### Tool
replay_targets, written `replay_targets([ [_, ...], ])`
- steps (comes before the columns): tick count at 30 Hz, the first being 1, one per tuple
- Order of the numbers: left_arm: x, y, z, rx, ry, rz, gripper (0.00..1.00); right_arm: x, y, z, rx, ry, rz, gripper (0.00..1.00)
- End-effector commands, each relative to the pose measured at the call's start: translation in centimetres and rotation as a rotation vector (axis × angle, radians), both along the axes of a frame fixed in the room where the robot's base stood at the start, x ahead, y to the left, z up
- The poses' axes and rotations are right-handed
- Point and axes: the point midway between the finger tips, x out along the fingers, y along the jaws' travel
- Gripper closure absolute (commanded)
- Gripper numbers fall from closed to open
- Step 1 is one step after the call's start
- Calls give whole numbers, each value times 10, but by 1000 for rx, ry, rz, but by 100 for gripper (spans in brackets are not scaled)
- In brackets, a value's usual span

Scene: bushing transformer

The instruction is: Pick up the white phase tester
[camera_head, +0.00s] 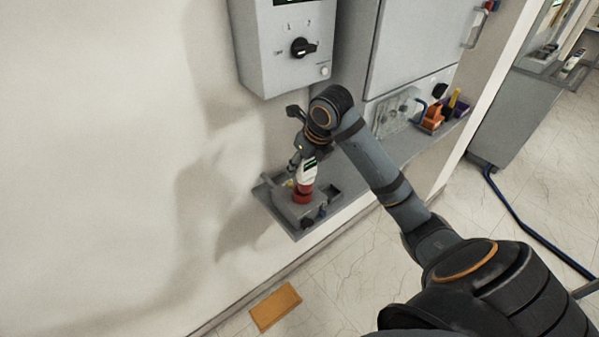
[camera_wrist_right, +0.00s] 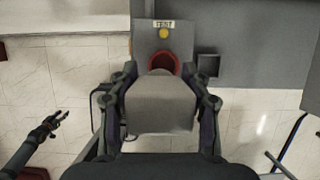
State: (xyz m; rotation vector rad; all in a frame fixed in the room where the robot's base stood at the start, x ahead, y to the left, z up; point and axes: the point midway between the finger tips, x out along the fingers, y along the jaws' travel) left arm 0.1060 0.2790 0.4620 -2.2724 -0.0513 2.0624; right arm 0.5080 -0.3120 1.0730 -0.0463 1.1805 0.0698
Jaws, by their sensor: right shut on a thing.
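The white phase tester (camera_head: 307,174), white with a dark display and a red lower part, stands roughly upright at the grey test tray on the wall shelf. My right gripper (camera_head: 302,158) is shut on its upper part from above. In the right wrist view the tester's pale body (camera_wrist_right: 162,103) fills the space between the two fingers of the right gripper (camera_wrist_right: 162,120). A red ring shows at its far end, by the plate marked TEST. I cannot tell whether its lower end is still seated. My left gripper (camera_wrist_right: 50,124) shows small at the left; its opening is unclear.
The grey tray (camera_head: 321,211) sits at the shelf's end. A grey control box (camera_head: 276,55) with a black knob hangs on the wall above. Orange and purple items (camera_head: 432,117) stand farther along the shelf. A tan block (camera_head: 275,306) lies on the floor.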

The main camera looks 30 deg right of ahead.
Motion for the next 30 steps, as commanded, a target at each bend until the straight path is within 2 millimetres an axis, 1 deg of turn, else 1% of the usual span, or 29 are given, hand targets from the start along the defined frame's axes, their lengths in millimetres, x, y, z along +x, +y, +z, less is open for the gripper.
replay_targets([
  [1, 0, 0, -5, 0, 0, 0, 60, -9, 1, 12, -10, -9, 2, 91],
  [3, 0, 0, -8, 0, 0, 0, 60, -26, 4, 33, -13, -10, 2, 91],
  [6, 0, 0, -20, -1, 1, 0, 60, -54, 10, 41, -18, -3, 0, 91],
  [9, 0, 0, -29, -1, 1, 0, 60, -73, 15, 49, -15, -3, -2, 91],
  [15, 0, -1, -49, -1, 0, 0, 60, -97, 22, 61, -8, -6, -2, 91],
  [21, 0, -1, -57, -1, 0, 0, 60, -112, 27, 71, -3, -3, 0, 91],
  [30, -1, -1, -57, -1, 1, 0, 60, -114, 27, 73, 0, -1, -1, 91],
])
